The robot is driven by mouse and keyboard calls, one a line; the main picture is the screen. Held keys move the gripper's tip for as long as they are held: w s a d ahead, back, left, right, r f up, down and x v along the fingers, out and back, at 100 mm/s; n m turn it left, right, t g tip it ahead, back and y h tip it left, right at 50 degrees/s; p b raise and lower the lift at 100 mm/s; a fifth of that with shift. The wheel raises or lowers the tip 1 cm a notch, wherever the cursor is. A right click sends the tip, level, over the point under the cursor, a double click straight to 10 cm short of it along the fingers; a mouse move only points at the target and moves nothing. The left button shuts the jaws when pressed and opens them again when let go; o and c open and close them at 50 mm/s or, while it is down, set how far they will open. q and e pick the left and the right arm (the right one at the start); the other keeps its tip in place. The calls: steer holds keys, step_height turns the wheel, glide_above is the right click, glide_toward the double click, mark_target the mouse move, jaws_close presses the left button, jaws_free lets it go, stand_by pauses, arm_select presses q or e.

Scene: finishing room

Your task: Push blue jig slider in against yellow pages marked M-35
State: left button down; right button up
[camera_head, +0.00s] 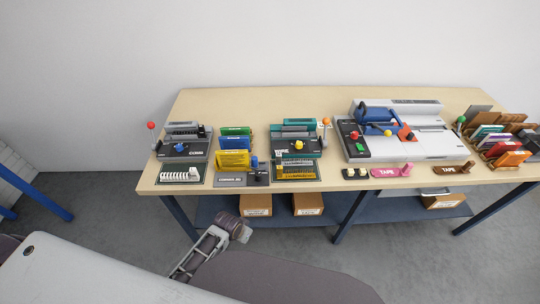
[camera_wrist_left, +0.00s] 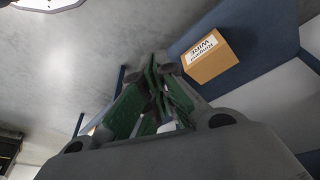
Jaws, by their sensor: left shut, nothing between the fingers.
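The yellow pages (camera_head: 233,159) stand upright near the table's front edge; a marking on them is too small to read. Just in front is a dark grey jig (camera_head: 232,181) with a blue knob, the slider (camera_head: 254,161), at its right end. At this size I cannot tell whether the slider touches the pages. My left gripper, with green-padded fingers (camera_wrist_left: 160,70), is shut and empty in the left wrist view, above the floor. In the head view my left arm's end (camera_head: 232,228) is in front of the table, below its top. My right gripper is not in view.
Blue and green page stacks (camera_head: 234,143) stand behind the yellow ones. A black comb machine (camera_head: 183,145) is left, a teal one (camera_head: 297,138) right. Several cardboard boxes (camera_head: 256,205) sit on the lower shelf; one box (camera_wrist_left: 209,60) shows in the wrist view.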

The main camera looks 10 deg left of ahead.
arm_select(q)
steer(key=w+d+r+m, duration=0.2)
steer(key=w+r, duration=0.3)
steer(key=r, duration=0.3)
steer(key=w+d+r+m+h, duration=0.1)
steer(key=w+d+r, duration=0.3)
steer(key=r, duration=0.5)
steer(key=w+d+r+m+h+b, duration=0.1)
steer(key=w+d+r+m, duration=0.2)
steer(key=w+r, duration=0.4)
steer(key=shift+d+r+m, duration=0.25)
steer(key=shift+r+m, duration=0.15)
steer(key=shift+r, duration=0.25)
step_height(320, 180, up, 8)
glide_above(254, 162)
steer(key=w+d, duration=0.3)
steer(key=w, duration=0.1)
steer(key=shift+w+f+g, duration=0.1)
steer(key=shift+f+g, duration=0.05)
steer(key=shift+g, duration=0.15)
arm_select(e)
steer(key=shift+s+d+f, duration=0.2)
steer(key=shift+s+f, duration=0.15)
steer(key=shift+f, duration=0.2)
arm_select(q)
steer(key=shift+f, duration=0.1)
